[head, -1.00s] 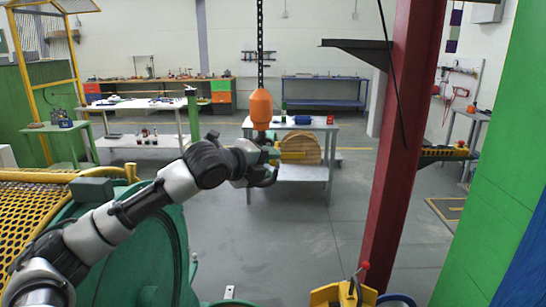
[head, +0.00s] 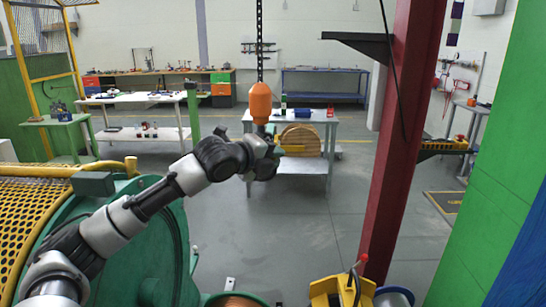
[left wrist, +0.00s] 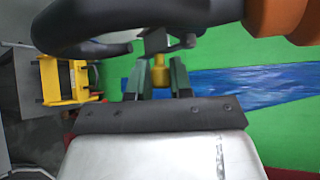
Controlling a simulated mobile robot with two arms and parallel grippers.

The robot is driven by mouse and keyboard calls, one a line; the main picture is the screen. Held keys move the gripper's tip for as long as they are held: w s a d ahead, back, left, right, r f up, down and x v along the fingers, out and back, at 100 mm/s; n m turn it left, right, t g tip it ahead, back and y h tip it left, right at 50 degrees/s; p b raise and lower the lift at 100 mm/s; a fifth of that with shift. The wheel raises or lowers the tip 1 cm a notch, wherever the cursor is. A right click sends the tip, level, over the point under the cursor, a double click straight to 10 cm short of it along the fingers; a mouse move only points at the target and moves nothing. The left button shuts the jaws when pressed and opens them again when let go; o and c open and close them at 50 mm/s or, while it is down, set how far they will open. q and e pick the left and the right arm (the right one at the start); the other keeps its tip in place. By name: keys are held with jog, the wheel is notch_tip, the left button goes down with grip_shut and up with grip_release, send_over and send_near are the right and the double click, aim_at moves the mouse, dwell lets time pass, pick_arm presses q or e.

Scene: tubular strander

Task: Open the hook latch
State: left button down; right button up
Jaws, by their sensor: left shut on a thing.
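An orange hook block (head: 260,101) hangs from a dark chain in the middle of the head view. My left gripper (head: 268,151) is just below it, and my wrist hides most of the hook there. In the left wrist view the thick dark hook (left wrist: 75,28) curves across the top left, with part of the orange block (left wrist: 287,18) at top right. My left gripper (left wrist: 160,82) points at the hook's mouth, its fingers shut on a small yellow piece (left wrist: 160,72), which appears to be the hook latch. Where the latch meets the hook is unclear. My right gripper is not in view.
A green machine with a round drum (head: 150,235) stands at lower left. A red column (head: 392,150) rises on the right, beside a green panel (head: 490,170). A table (head: 318,118) with a wooden reel (head: 302,140) stands behind the hook. Open floor lies between.

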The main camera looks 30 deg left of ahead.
pick_arm(q)
jog(key=n+t+b, duration=0.1)
jog(key=d+n+t+h+b, duration=0.1)
jog(key=b, duration=0.1)
jog(key=shift+w, duration=0.25)
jog(key=shift+w+d+r+n+t+y+b, duration=0.15)
jog(key=shift+r+n+t+y+b, duration=0.35)
jog(key=shift+n+t+b, duration=1)
jog(key=shift+w+d+r+n+t+y+b, duration=0.1)
jog(key=shift+r+n+t+y+b, duration=0.45)
jog(key=shift+n+t+b, duration=0.95)
jog(key=shift+w+d+r+n+t+y+b, duration=0.15)
jog(key=shift+r+n+t+y+b, duration=0.55)
jog(key=shift+n+b, duration=1.4)
jog(key=shift+s+f+n+h, duration=0.15)
jog(key=shift+n+h, duration=0.1)
jog(key=shift+n, duration=0.15)
jog(key=shift+p, duration=0.3)
